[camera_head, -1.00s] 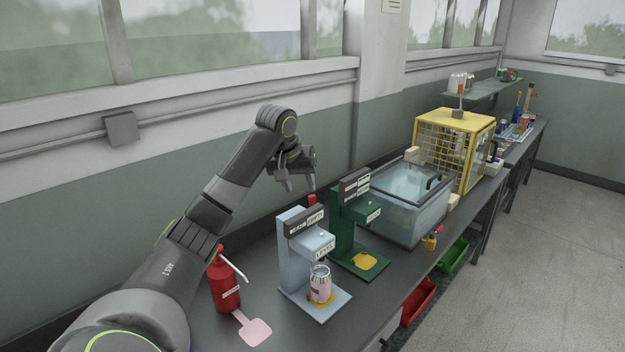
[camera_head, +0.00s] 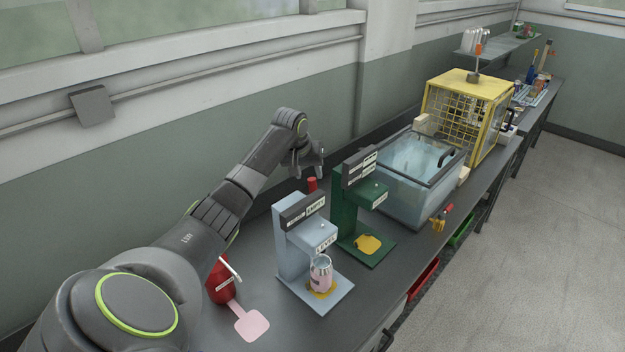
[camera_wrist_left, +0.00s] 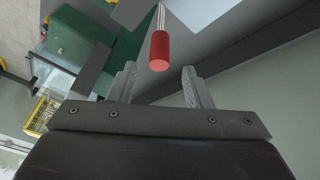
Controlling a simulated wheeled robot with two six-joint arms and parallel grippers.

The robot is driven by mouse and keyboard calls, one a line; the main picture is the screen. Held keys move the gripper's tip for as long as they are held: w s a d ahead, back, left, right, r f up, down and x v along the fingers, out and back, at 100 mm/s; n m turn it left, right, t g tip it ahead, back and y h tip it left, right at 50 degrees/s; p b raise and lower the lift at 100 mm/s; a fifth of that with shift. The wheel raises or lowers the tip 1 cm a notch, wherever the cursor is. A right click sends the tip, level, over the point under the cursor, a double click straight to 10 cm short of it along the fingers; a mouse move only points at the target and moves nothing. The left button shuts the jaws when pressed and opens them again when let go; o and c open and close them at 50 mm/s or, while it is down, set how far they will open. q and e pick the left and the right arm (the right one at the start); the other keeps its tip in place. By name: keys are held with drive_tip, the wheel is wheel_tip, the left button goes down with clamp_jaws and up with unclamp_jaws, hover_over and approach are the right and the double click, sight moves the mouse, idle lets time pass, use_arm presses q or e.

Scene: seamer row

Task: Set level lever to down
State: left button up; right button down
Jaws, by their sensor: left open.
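The level machine is a pale blue stand (camera_head: 290,240) with a LEVEL label and a dark sign on top. A pink and silver can (camera_head: 320,272) stands on its yellow pad. A red lever knob (camera_head: 312,184) shows behind the stand. In the left wrist view the red knob (camera_wrist_left: 160,52) sits on a thin metal rod that runs to a pale surface. My left gripper (camera_head: 308,174) is open behind the stand, close to the knob. In the wrist view the knob lies beyond the fingertips, roughly between them, with nothing gripped. My right gripper is out of view.
A green stand (camera_head: 345,215) is close on the right of the pale blue one. A clear tank (camera_head: 405,190) and yellow cage (camera_head: 460,120) stand farther along the bench.

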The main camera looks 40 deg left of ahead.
sight(311, 180)
use_arm(q)
drive_tip(key=shift+p+x, duration=0.3)
drive_tip(key=shift+x, duration=0.85)
drive_tip(key=x, duration=0.3)
drive_tip(key=shift+d+f, duration=0.1)
drive_tip(key=shift+f, duration=0.15)
drive_tip(key=shift+w+f, duration=0.1)
drive_tip(key=shift+f, duration=0.15)
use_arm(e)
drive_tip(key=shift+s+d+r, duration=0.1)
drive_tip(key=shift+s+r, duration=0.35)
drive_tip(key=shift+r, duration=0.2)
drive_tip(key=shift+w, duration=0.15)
use_arm(q)
clamp_jaws()
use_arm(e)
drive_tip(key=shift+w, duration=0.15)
use_arm(q)
drive_tip(key=shift+p, duration=0.3)
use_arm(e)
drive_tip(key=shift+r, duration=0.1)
